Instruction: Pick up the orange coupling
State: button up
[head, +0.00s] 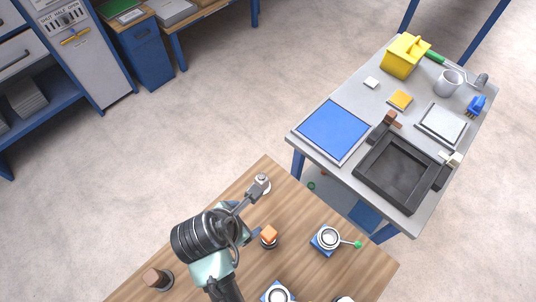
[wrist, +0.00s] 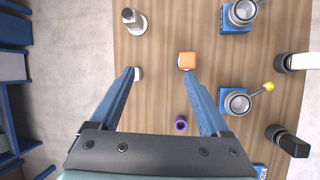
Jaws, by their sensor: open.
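The orange coupling (head: 269,232) is a small orange block on the wooden table, right of my gripper in the head view, with a dark part under it. In the wrist view the orange coupling (wrist: 187,60) lies just ahead of the right fingertip, not between the fingers. My gripper (wrist: 160,73) is open and empty, its two blue fingers spread wide above the table. In the head view my gripper (head: 250,214) is seen from the side, partly hidden by my own wrist. A purple ring (wrist: 181,125) lies below, between the fingers in the wrist view.
A blue-based device (head: 328,238) with a green-tipped lever stands right of the coupling. Another blue-based device (head: 277,293) is at the front edge of view. A dark-topped part (head: 157,279) stands at left. A grey table (head: 297,137) holds a black tray (head: 365,172) and a blue panel (head: 333,131).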

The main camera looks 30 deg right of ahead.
jog(key=s+f+n+g, duration=0.1)
jog(key=s+f+g, duration=0.1)
jog(key=s, duration=0.2)
send_over(269, 233)
jog(key=a, duration=0.3)
jog(key=shift+n, duration=0.3)
jog(key=f, duration=0.6)
jog(key=shift+s+d+p, duration=0.25)
jog(key=shift+s+p, duration=0.05)
jog(key=shift+p+x, duration=0.35)
jog(key=shift+x, duration=2.75)
jog(key=shift+w+d+r, duration=0.1)
jog(key=shift+d+r, duration=0.05)
grip_shut()
